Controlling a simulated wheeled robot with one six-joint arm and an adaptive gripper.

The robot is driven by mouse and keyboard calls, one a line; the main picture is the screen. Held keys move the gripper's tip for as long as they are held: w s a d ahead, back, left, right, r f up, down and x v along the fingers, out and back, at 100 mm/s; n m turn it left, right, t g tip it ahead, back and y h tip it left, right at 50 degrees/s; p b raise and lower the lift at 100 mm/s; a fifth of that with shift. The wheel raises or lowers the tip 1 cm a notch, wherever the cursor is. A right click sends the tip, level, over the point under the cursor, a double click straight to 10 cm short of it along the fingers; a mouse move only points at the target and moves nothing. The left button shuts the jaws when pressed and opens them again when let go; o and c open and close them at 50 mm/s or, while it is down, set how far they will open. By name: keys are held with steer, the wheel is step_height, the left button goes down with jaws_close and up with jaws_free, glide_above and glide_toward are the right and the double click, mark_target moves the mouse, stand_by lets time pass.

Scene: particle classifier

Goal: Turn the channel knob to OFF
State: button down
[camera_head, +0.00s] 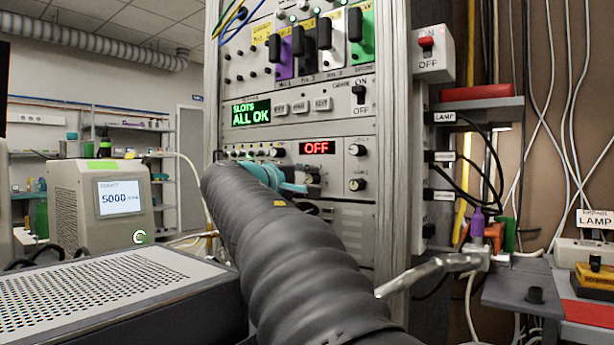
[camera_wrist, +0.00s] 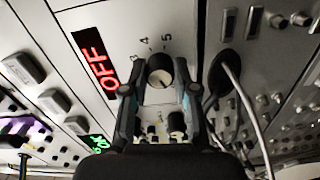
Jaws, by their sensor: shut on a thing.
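The channel knob (camera_wrist: 160,72) is a round dark knob with a pale face, next to the OFF display in the wrist view. Printed numbers, a 4 and a 5 among them, run around it. My gripper (camera_wrist: 160,90) has its two fingers on either side of this knob and is shut on it. A red-lit display (camera_head: 317,147) reads OFF; it also shows in the wrist view (camera_wrist: 94,62). In the head view my gripper (camera_head: 300,184) is at the panel just below the display, and my arm and gripper hide the knob.
Other knobs (camera_head: 357,184) sit on the panel right of the display. A green screen (camera_head: 251,112) above reads "SLOTS ALL OK". A switch (camera_head: 359,95) marked ON/OFF is at the upper right.

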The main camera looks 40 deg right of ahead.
steer(key=shift+n, duration=0.3)
steer(key=c, duration=0.9)
jaws_free()
steer(key=v, duration=1.2)
steer(key=shift+f, duration=0.1)
